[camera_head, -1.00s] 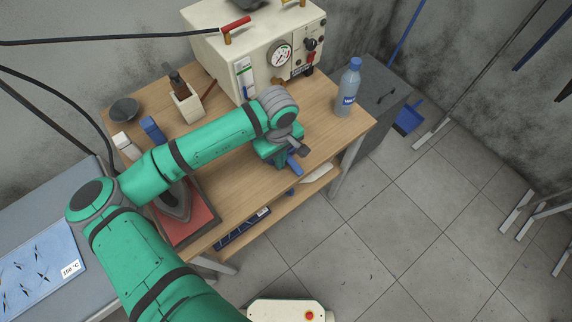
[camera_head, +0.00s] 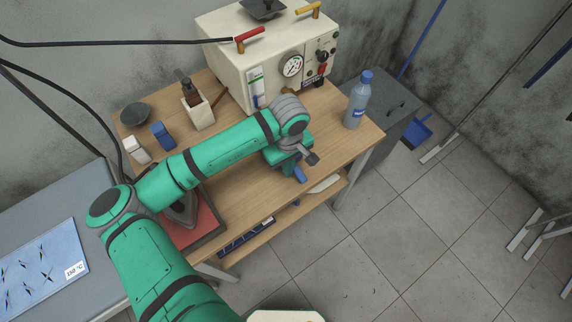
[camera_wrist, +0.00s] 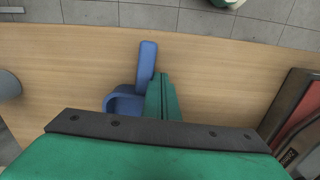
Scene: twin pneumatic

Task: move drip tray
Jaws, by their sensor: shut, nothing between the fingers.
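No thing in view can be named the drip tray with certainty. A blue piece with a curved part and a flat arm (camera_wrist: 127,102) lies on the wooden tabletop close to my gripper (camera_wrist: 163,85) in the wrist view. In the head view its blue end (camera_head: 300,173) shows at the table's front edge, just below my gripper. My gripper's green fingers are together and empty, beside the blue piece; whether they touch it I cannot tell. A dark shallow dish (camera_head: 135,112) sits at the table's back left. My wrist hides part of the tabletop.
A cream boiler unit (camera_head: 235,60) with a gauge stands at the back. A water bottle (camera_head: 357,105) is at the right end. An iron (camera_head: 181,212) rests on a red pad (camera_head: 200,222) at the left. A lower shelf (camera_head: 283,213) holds a blue tray (camera_head: 245,238).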

